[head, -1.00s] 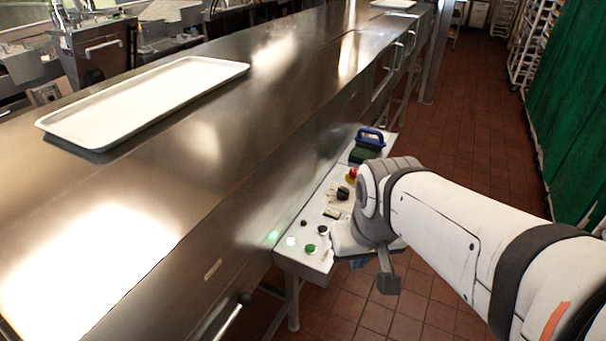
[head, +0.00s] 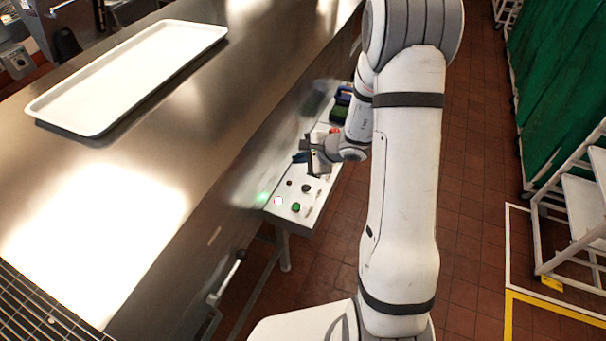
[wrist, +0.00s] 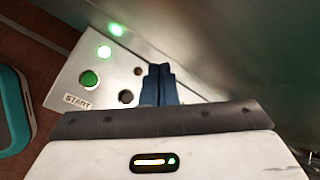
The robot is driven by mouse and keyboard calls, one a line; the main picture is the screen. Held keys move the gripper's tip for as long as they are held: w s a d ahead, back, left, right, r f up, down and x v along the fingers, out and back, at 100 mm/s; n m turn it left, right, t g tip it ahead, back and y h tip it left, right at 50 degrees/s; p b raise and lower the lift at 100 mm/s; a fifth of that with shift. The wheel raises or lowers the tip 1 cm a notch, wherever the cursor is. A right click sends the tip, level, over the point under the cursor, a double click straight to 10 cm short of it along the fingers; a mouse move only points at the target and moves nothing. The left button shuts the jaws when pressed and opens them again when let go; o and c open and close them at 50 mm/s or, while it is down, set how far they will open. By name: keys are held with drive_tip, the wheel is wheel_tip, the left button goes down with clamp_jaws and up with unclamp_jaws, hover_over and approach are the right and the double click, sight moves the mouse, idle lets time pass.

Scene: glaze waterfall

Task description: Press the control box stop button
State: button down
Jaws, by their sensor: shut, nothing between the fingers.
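The control box (head: 312,205) is a pale panel along the side of the steel counter. It carries a lit white button (head: 278,201), a green button (head: 296,207) and two dark buttons, one of them black (head: 306,188). In the wrist view the green button (wrist: 89,79) has a START label; the larger black button (wrist: 126,97) is beside it, its label hidden. A red button (head: 335,130) shows partly behind my wrist. I cannot read which button is marked stop. My gripper (head: 301,157) is shut and empty above the panel; its blue fingers (wrist: 160,75) look close to the dark buttons.
The steel counter (head: 235,90) runs along the panel's left side and bears a white tray (head: 130,75). A dark blue-handled item (head: 343,95) sits at the panel's far end. A white rack (head: 570,215) and green curtain (head: 560,80) stand right. Tiled floor between is open.

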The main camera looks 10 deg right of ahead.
drive_tip(key=d+f+m, duration=0.1)
drive_tip(key=w+d+f+m+h, duration=0.1)
drive_tip(key=d+f, duration=0.1)
drive_tip(key=shift+w+d+f+m+t+p, duration=0.1)
drive_tip(key=shift+w+f+m+t+p, duration=0.2)
drive_tip(key=shift+f+m+p, duration=0.1)
drive_tip(key=b, duration=0.4)
hover_over(309, 189)
wheel_tip(309, 189, down, 7)
drive_tip(key=shift+f, duration=0.2)
drive_tip(key=shift+f+b, duration=0.7)
drive_tip(key=shift+b, duration=0.5)
drive_tip(key=shift+f+b, duration=0.8)
drive_tip(key=shift+b, duration=0.8)
idle(1.3)
drive_tip(key=shift+r, duration=0.85)
